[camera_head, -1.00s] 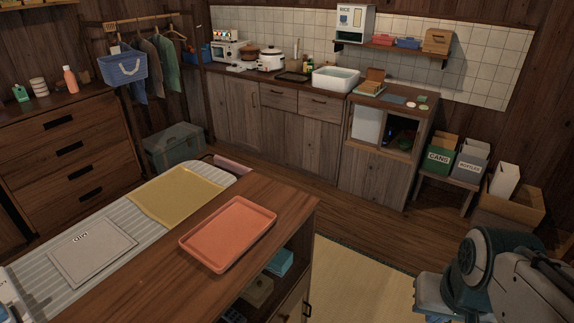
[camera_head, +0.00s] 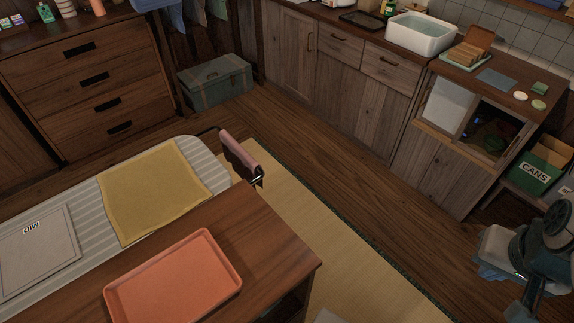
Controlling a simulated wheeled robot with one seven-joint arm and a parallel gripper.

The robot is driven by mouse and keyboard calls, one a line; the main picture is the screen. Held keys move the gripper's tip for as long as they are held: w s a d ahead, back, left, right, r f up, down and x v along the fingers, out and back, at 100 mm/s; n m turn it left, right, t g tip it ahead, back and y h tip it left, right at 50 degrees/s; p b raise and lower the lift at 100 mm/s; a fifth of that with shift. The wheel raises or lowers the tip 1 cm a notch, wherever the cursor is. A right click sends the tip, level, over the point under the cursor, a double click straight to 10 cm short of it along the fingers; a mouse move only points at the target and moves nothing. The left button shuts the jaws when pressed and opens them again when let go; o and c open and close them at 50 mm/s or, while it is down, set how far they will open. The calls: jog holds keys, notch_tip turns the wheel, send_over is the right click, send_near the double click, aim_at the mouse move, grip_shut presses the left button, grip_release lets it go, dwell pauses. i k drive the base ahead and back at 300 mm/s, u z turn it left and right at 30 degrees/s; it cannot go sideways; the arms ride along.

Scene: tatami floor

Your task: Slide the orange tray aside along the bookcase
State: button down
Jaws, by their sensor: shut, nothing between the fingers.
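The orange tray (camera_head: 175,280) is a shallow rectangle with a raised rim. It lies flat and looks empty on the wooden top of the low bookcase (camera_head: 275,240), in the lower left of the head view. Bare wood shows to the right of the tray and beyond it. The bookcase shelves are mostly hidden below the top. My arm (camera_head: 545,250) shows at the right edge, well apart from the tray. My gripper's fingers cannot be made out in the view.
Tatami (camera_head: 350,255) and wood floor are open to the right.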

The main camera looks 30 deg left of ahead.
aim_at(188, 281)
jog(key=i, duration=2.45)
jog(key=u, duration=5)
jog(key=i, duration=0.95)
jog(key=u, duration=0.05)
